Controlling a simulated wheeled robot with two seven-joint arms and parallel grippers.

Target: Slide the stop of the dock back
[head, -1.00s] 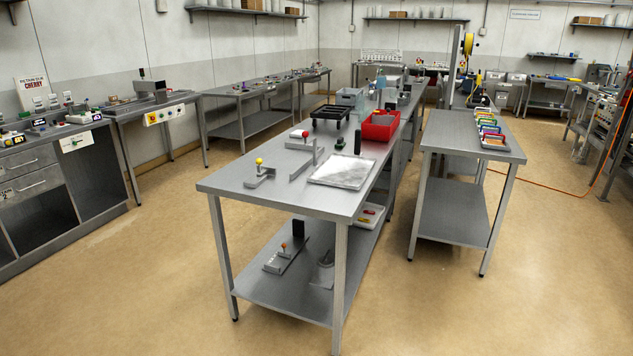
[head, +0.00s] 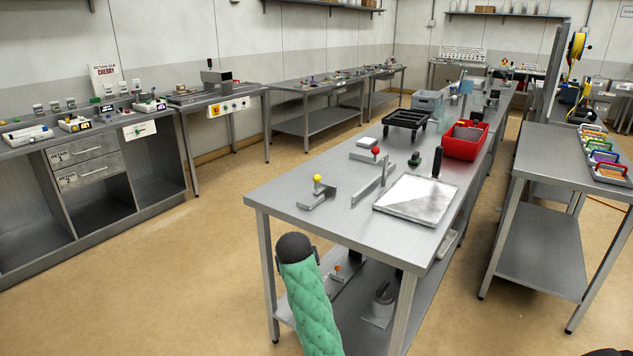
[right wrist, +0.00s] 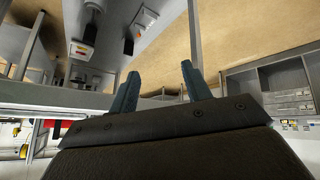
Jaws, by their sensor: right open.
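No part is labelled as the dock, and I cannot tell which fixture it is. On the near workbench (head: 300,192), a grey bracket with a yellow knob (head: 318,178) stands near the left edge. A grey upright plate (head: 372,182) stands beside it, and a pale block with a red knob (head: 376,151) is behind. My right gripper (right wrist: 160,76) is open and empty in the right wrist view. My left gripper is not in view.
A shiny flat tray (head: 415,198) lies at the bench's right, with a black upright post (head: 437,163) behind it. A black rack (head: 406,120) and red bin (head: 465,140) stand farther back. Another bench (head: 575,155) is at right. The floor at left is clear.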

